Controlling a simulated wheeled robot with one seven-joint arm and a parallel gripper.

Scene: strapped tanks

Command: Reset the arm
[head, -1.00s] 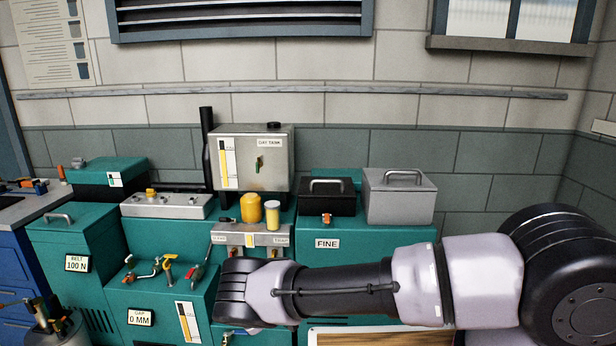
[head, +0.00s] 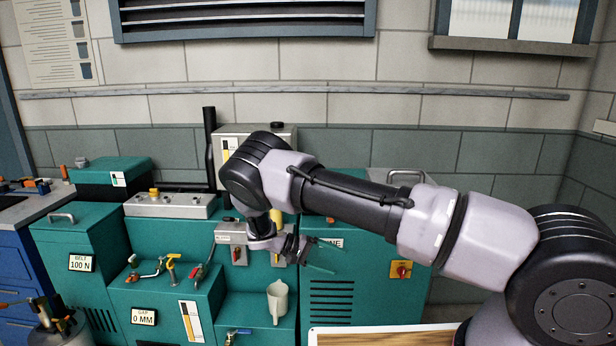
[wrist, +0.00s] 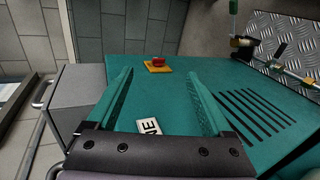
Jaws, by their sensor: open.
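My arm stretches in from the right in the head view, its elbow raised in front of the steel day tank (head: 228,143). My gripper (head: 333,257) hangs below the wrist and points right, in front of the teal cabinet with the partly hidden "FINE" label. In the wrist view my gripper (wrist: 160,82) shows two teal fingers spread apart with nothing between them. Beyond them are the teal cabinet (wrist: 165,100) and a red knob on a yellow plate (wrist: 157,64). The same red switch (head: 401,270) shows in the head view.
A pale jug (head: 278,302) stands on the low teal ledge below my wrist. Valves and taps (head: 172,268) sit on the cabinet to the left. A grey box (wrist: 85,98) is beside the cabinet in the wrist view. A wood-topped board (head: 385,338) lies at the front.

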